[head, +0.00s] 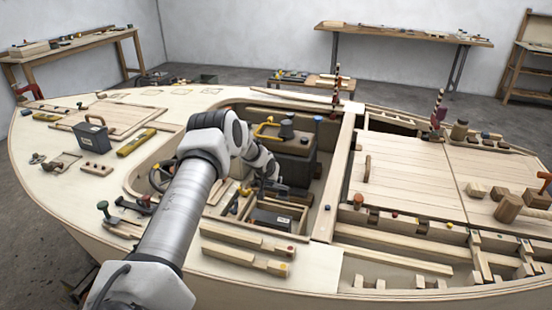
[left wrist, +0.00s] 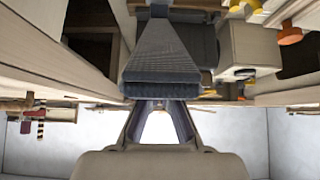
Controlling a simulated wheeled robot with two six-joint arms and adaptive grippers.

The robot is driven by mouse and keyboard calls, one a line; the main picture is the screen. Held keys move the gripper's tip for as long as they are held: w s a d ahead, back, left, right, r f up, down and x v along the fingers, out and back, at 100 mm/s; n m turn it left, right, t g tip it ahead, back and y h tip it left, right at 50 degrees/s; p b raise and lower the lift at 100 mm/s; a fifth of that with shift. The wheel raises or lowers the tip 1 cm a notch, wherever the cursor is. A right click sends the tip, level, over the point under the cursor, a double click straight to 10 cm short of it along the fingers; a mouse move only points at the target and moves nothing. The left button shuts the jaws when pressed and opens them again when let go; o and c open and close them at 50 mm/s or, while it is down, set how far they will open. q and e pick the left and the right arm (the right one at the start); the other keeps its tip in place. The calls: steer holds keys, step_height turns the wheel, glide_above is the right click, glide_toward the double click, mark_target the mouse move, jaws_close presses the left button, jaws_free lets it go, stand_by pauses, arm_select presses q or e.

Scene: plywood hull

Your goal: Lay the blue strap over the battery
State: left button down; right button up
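A dark box that looks like the battery (head: 270,219) sits in a wooden-walled bay in the hull's open well in the head view. My left arm reaches over the well, and my left gripper (head: 270,187) is low in it, behind the box, with its fingertips hard to make out. In the left wrist view, my left gripper's fingers (left wrist: 160,106) come together at a wide, ribbed, dark blue-grey band, which looks like the strap (left wrist: 165,62). The band runs away from the fingers and narrows with distance. Whether it touches the battery cannot be told. My right gripper is out of view.
A dark engine-like block (head: 293,158) with a yellow handle stands behind the gripper. Wooden strips (head: 247,240) lie on the front deck. A grey toolbox (head: 92,134) stands at the left. A wooden frame edge (head: 335,190) bounds the well on the right.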

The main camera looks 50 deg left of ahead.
mark_target(270, 184)
arm_select(q)
steer(key=s+p, duration=0.1)
steer(key=p, duration=0.2)
steer(key=d+p, duration=0.1)
steer(key=p, duration=0.2)
steer(key=shift+s+r, duration=0.25)
steer(key=shift+s, duration=0.1)
steer(key=shift+s+d+f+t+p, duration=0.2)
steer(key=shift+s+f+t+p, duration=0.25)
steer(key=shift+f+p, duration=0.5)
steer(key=s+d+f+b, duration=0.1)
steer(key=s+d+f, duration=0.1)
steer(key=f, duration=0.3)
steer(key=shift+s+y, duration=0.3)
steer(key=shift+s, duration=0.4)
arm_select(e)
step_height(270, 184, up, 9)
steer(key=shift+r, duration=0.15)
arm_select(q)
steer(key=shift+f, duration=0.1)
